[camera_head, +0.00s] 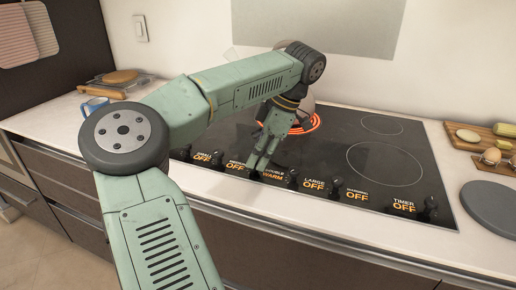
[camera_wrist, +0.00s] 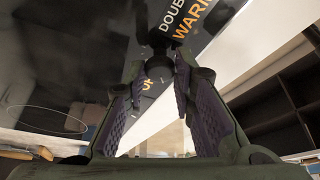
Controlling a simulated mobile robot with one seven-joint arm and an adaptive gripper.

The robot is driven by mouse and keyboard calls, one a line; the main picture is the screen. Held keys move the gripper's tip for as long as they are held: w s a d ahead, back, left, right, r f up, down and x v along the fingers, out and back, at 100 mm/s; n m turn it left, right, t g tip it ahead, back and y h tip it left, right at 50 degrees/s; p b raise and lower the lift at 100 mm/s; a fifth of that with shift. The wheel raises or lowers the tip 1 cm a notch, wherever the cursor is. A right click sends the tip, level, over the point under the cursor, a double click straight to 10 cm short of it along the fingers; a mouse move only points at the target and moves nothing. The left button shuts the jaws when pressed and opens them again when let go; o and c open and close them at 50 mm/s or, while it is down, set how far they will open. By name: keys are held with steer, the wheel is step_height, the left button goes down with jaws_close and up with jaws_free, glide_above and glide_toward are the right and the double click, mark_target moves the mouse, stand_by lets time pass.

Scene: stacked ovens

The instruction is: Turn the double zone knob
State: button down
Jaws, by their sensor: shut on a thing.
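The black glass cooktop (camera_head: 225,140) has a row of dark knobs and orange labels along its front edge. The double label (camera_head: 273,174) reads WARM, and it also shows in the wrist view (camera_wrist: 190,22). My gripper (camera_head: 257,168) points down at the front edge, just left of this label. In the wrist view my fingers (camera_wrist: 168,68) are closed in around the dark double zone knob (camera_wrist: 160,42). The fingers hide part of the knob. A ring on the cooktop glows red (camera_head: 315,122) behind my gripper.
The other readable labels, such as large (camera_head: 314,184) and timer (camera_head: 403,206), show OFF. A pot or kettle on the glowing ring is mostly hidden by my arm. A grey round board (camera_head: 490,204) and wooden boards with food (camera_head: 487,136) lie right. A blue mug (camera_head: 95,106) stands left.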

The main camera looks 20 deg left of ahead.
steer(key=shift+w+a+n+g+h+p, duration=0.15)
steer(key=shift+n+g+p, duration=0.3)
steer(key=shift+n, duration=0.5)
steer(key=shift+s+d+n+g+h+p, duration=0.1)
steer(key=shift+n+g+h+p, duration=0.15)
steer(key=shift+n+p, duration=0.55)
steer(key=shift+f+n, duration=0.1)
steer(key=shift+n, duration=0.15)
steer(key=c, duration=1.3)
jaws_free()
steer(key=shift+c, duration=0.2)
steer(key=shift+w, duration=0.1)
steer(key=v, duration=0.7)
steer(key=shift+r, duration=0.3)
